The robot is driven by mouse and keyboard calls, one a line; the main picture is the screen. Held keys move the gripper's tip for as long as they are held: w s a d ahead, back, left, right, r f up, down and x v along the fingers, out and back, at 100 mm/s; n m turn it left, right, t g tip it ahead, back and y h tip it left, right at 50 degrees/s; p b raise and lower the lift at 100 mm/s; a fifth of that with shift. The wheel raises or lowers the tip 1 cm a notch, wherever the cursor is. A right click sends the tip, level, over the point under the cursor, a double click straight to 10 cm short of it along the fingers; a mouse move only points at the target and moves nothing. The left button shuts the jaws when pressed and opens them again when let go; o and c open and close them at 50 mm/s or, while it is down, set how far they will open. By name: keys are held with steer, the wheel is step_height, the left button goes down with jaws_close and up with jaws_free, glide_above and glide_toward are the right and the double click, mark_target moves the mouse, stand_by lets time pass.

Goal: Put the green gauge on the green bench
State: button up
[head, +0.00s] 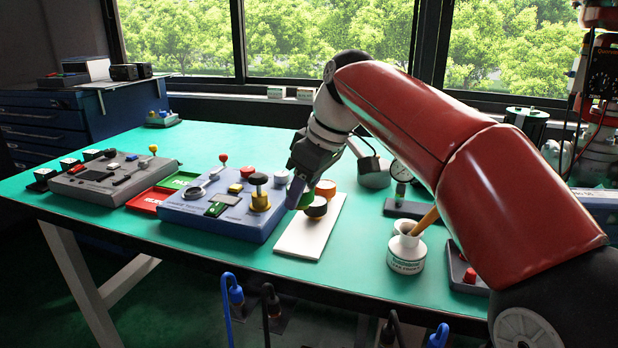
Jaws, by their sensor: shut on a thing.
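The green bench (225,143) is the wide teal tabletop under everything.
The white board (300,243) also carries an orange disc (325,187). A blue control panel (212,222) with knobs stands left of it, and a grey panel (88,188) farther left. A white pot (406,254) stands to the right.

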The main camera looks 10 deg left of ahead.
step_height(320, 180, down, 6)
steer(key=shift+s+r+b, duration=0.15)
steer(key=shift+r+b, duration=0.1)
steer(key=shift+b, duration=0.5)
steer(key=shift+f+b, duration=0.5)
steer(key=shift+f, duration=0.2)
steer(key=o, duration=1.2)
steer(key=shift+r, duration=0.15)
